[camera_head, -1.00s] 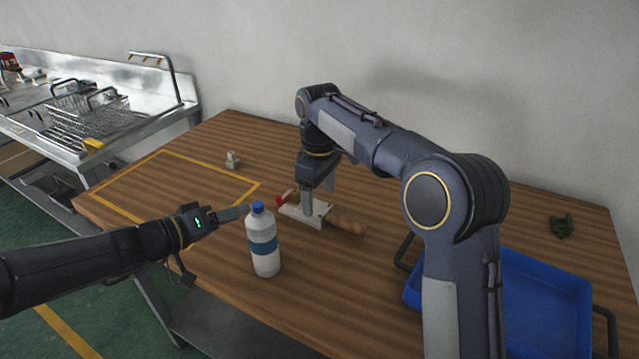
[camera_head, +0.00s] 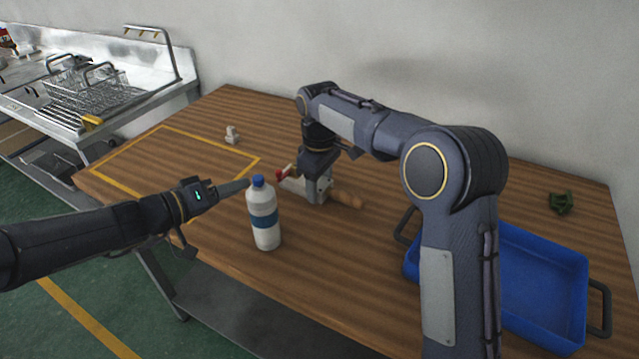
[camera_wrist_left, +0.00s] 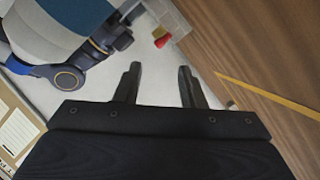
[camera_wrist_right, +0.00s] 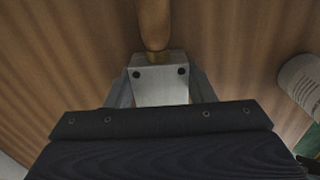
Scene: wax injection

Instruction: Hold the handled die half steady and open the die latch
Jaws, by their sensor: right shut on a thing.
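The metal die, with a wooden handle (camera_head: 345,199) at one end and a red latch (camera_head: 282,174) at the other, is at mid-table. My right gripper (camera_head: 322,192) comes down on it from above. In the right wrist view its fingers press both sides of the pale die block (camera_wrist_right: 160,84), with the handle (camera_wrist_right: 154,24) beyond. My left gripper (camera_head: 246,184) is left of the latch, behind the bottle's cap in the head view. In the left wrist view its fingers (camera_wrist_left: 160,72) are apart and empty, and the red latch tip (camera_wrist_left: 161,42) shows beyond them.
A white bottle with a blue band (camera_head: 264,226) stands close to my left gripper. A blue tray (camera_head: 545,280) is at the right, with a green object (camera_head: 561,202) behind it. A small pale part (camera_head: 232,135) stands by the yellow-outlined area, which is clear.

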